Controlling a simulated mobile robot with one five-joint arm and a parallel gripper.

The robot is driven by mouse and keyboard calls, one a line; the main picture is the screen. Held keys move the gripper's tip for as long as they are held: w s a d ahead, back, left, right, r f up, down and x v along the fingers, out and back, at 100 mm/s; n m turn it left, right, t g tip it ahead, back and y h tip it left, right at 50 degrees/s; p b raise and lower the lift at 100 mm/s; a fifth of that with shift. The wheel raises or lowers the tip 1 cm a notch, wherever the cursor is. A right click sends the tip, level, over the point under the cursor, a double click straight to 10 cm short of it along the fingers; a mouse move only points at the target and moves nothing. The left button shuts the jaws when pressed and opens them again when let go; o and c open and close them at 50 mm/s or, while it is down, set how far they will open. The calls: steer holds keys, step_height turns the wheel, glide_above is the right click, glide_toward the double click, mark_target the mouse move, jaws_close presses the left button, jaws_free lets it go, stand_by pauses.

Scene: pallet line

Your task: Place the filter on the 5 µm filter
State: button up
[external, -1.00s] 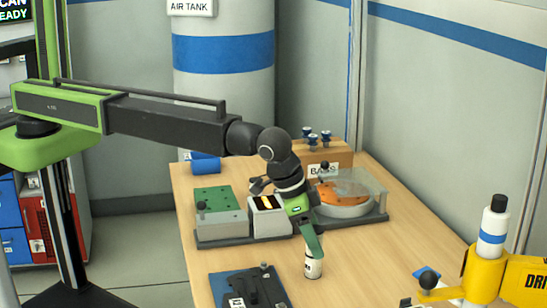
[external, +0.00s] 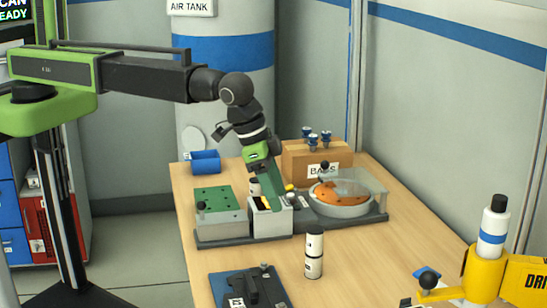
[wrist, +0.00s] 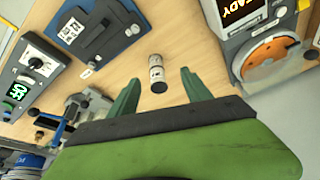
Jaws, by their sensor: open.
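Two white cylinders with dark bands stand upright one on top of the other on the bench; their labels are too small to read. The upper filter (external: 314,244) sits in line on the lower filter (external: 313,267), with no visible tilt. In the wrist view the filter stack (wrist: 157,73) shows beyond my fingertips, with clear space around it. My gripper (external: 276,207) is open and empty, up and to the left of the stack in the external view, in front of the grey fixture. Its two green fingers are spread apart in the wrist view (wrist: 159,77).
A grey fixture base (external: 240,238) carries a green-topped block (external: 214,199) and an orange disc (external: 340,194) under a clear cover. A blue plate (external: 226,287) lies in front. A yellow holder (external: 483,275) stands at right.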

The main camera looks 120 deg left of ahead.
steer(key=s+d+m+g+h, duration=0.1)
steer(key=s+m, duration=0.1)
steer(key=s, duration=1.4)
steer(key=s+d+f+m+g, duration=0.1)
steer(key=s+d+m+g, duration=0.1)
steer(key=s, duration=1.5)
steer(key=shift+m+g+h, duration=0.3)
steer(key=shift+m+h, duration=0.1)
steer(key=shift+f, duration=0.15)
step_height(320, 180, down, 7)
steer(key=b, duration=0.7)
